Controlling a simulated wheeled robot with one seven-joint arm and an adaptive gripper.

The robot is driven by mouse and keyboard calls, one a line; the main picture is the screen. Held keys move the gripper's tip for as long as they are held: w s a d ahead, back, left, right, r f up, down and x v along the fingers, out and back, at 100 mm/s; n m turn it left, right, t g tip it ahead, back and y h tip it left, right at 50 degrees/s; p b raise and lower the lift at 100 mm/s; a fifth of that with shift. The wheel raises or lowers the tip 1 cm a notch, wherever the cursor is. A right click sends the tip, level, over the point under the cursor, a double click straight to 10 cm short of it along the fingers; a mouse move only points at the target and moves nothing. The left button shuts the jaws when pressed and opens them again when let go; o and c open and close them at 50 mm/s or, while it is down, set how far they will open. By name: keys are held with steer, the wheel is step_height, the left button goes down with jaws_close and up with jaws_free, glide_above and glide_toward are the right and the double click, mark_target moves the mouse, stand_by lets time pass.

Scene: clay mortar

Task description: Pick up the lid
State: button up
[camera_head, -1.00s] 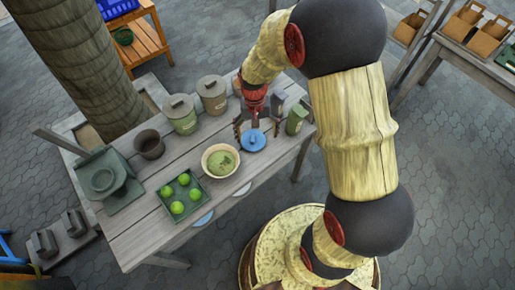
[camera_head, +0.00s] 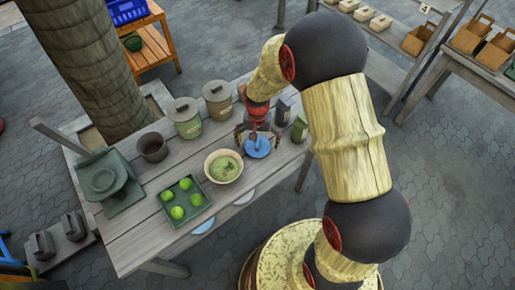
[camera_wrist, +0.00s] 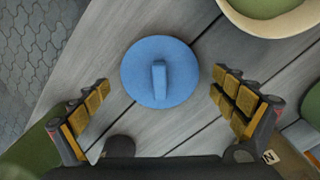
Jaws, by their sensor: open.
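The lid (camera_head: 258,147) is a round blue disc with a raised bar handle, lying flat on the grey plank table. In the wrist view the lid (camera_wrist: 141,83) is at the upper middle, its bar handle pointing up and down the picture. My gripper (camera_head: 257,137) is over the lid in the head view. In the wrist view my gripper (camera_wrist: 160,105) is open and empty, with one yellow-padded finger on each side of the lid, apart from it. The gripper partly hides the lid's far side in the head view.
A bowl of green mixture (camera_head: 223,167) stands just left of the lid. Lidded canisters (camera_head: 185,120), a dark pot (camera_head: 152,147), a green tray of limes (camera_head: 183,200) and a scale (camera_head: 103,178) share the table. Small dark and green boxes (camera_head: 299,128) stand close on the right.

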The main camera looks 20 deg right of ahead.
steer(key=shift+c, duration=1.4)
steer(key=c, duration=0.7)
